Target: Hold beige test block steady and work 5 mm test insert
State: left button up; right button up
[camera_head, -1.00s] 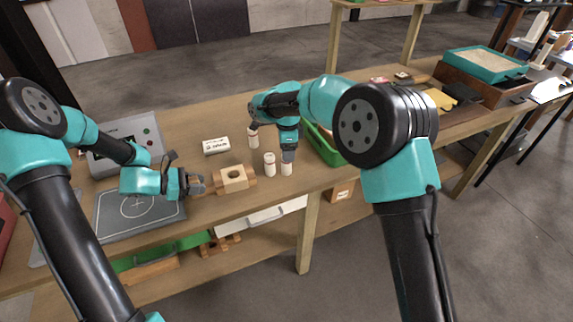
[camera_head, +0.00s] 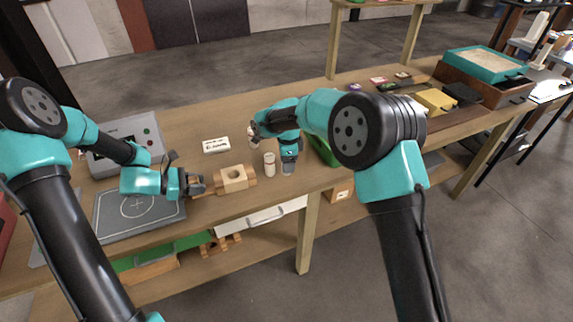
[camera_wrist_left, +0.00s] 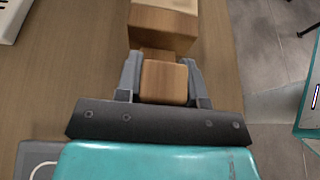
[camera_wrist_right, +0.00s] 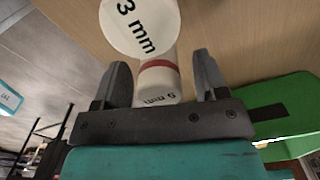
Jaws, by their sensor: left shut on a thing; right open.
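The beige test block (camera_head: 233,179) with a round hole in its top lies on the bench. My left gripper (camera_head: 196,186) is shut on the block's wooden end; in the left wrist view this end (camera_wrist_left: 164,82) sits between the fingers. My right gripper (camera_head: 288,168) is low over the bench, right of the block, with fingers apart. In the right wrist view a white insert with a red band (camera_wrist_right: 158,80) stands between the open fingers; its label is upside down and its digit unclear. An insert marked 3 mm (camera_wrist_right: 140,22) stands beside it; it shows in the head view (camera_head: 269,165).
A white labelled plate (camera_head: 216,145) lies behind the block. A grey control box (camera_head: 125,140) and a dark pad (camera_head: 135,208) are at the left. A green tray (camera_head: 326,152) is right of my right gripper, partly hidden by my arm. The bench's front edge is close.

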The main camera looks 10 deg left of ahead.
jog(key=shift+c, duration=0.2)
jog(key=c, duration=1.1)
jog(key=shift+o, duration=0.2)
jog(key=shift+r, duration=0.1)
notch_tip(320, 180, up, 10)
jog(key=shift+f, duration=0.1)
